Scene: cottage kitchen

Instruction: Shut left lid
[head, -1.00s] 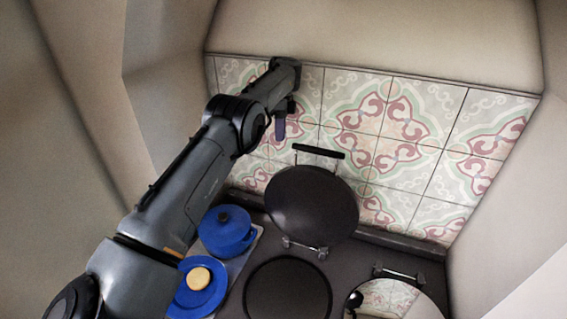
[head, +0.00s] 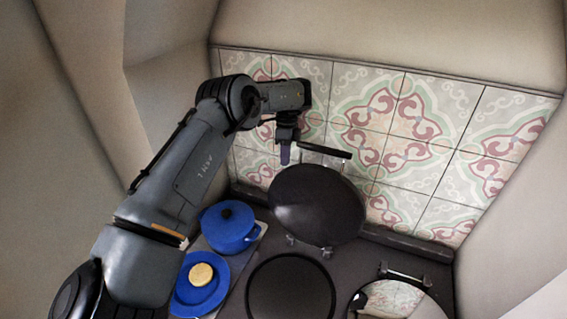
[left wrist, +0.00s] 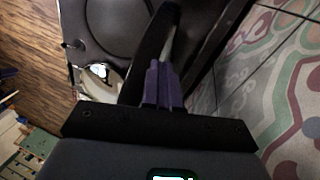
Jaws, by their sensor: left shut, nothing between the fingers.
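The left lid (head: 318,206) is a dark round lid standing raised on its hinge behind the left round hob plate (head: 290,289). Its black bar handle (head: 325,149) is at the top edge, near the tiled wall. My left gripper (head: 285,155) is shut and empty, with its purple fingers pointing down just left of the handle and close to the lid's top. In the left wrist view the shut purple fingers (left wrist: 163,84) are in front of the dark lid; whether they touch it I cannot tell. My right gripper is not in view.
A shiny right lid (head: 398,301) lies closed at the lower right. A blue pot (head: 229,228) and a blue plate with a round tan item (head: 201,274) stand left of the hob. The tiled wall (head: 440,130) is close behind the raised lid.

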